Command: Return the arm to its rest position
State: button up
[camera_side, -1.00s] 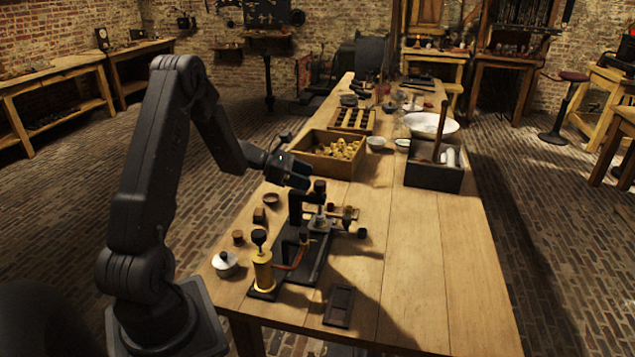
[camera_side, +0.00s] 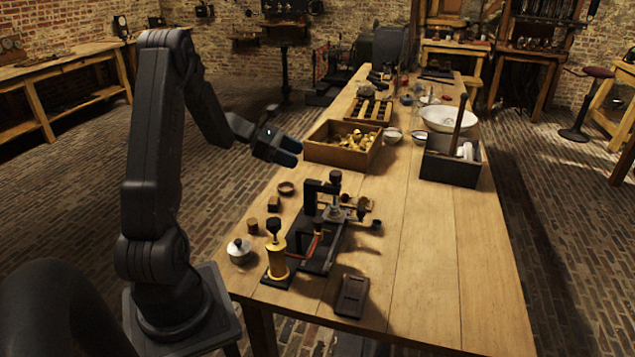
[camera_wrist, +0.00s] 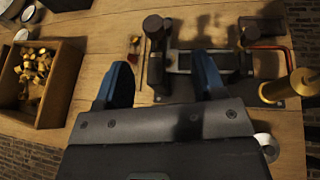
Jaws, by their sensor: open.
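My gripper (camera_side: 290,152) is raised near the left edge of the bench, in front of the wooden box in the side view. In the wrist view its two blue fingertips (camera_wrist: 163,80) are spread apart with nothing between them. The arm is bent, with the gripper angled down and to the right. The dark press-like apparatus (camera_side: 325,232) stands on the bench below and to the right of the gripper. In the wrist view the apparatus (camera_wrist: 205,62) lies beyond the fingertips, apart from them.
A wooden box of yellow pieces (camera_side: 318,151) stands behind the gripper. A dark crate (camera_side: 450,170) and a white bowl (camera_side: 447,117) are farther right. A brass cylinder (camera_side: 276,258) and a lidded pot (camera_side: 239,250) stand near the front. The bench's right side (camera_side: 440,260) is clear.

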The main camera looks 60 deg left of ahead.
jog(key=s+d+r+m+g+y, duration=0.1)
jog(key=d+r+m+g, duration=0.3)
jog(key=d+m, duration=0.5)
jog(key=s+d+r+m+g+y, duration=0.1)
jog(key=d+r+m+g, duration=0.3)
jog(key=d, duration=0.9)
jog(key=s+d+r+m+t+y, duration=0.3)
jog(key=s+d+m+y, duration=0.2)
jog(key=s+d+m, duration=0.5)
jog(key=s+m, duration=0.3)
jog(key=m, duration=0.2)
jog(key=shift+r+y, duration=0.25)
jog(key=shift+y, duration=0.15)
